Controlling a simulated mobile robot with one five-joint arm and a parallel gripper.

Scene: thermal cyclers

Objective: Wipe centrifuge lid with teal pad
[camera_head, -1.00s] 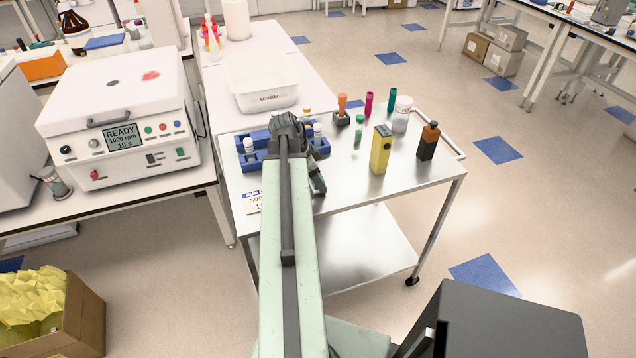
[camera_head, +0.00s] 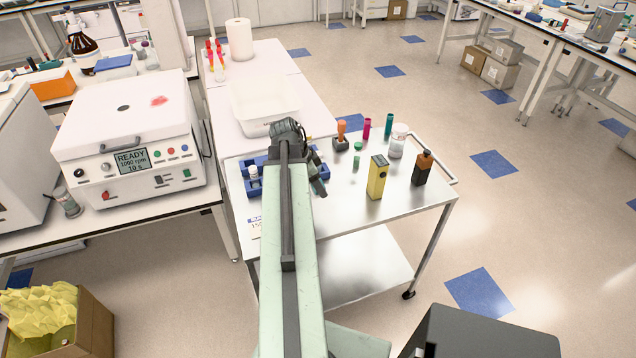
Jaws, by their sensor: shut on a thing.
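The white centrifuge (camera_head: 100,150) stands on the left bench, with its lid (camera_head: 105,122) shut. The lid has a red smear (camera_head: 159,100) towards its far right and a front handle (camera_head: 106,146). The display reads READY, 1000 rpm, 10 s. My gripper (camera_head: 310,172) is over the near left part of the metal cart, to the right of the centrifuge and apart from it. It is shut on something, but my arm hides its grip. I cannot make out the teal pad in this view.
A blue vial rack (camera_head: 250,184) is beside and partly behind my gripper. The cart (camera_head: 345,212) also holds a yellow box (camera_head: 377,177), a brown bottle (camera_head: 422,168), a white jar (camera_head: 398,141) and coloured tubes. A white tub (camera_head: 268,128) stands behind. A small jar (camera_head: 67,203) stands left of the centrifuge.

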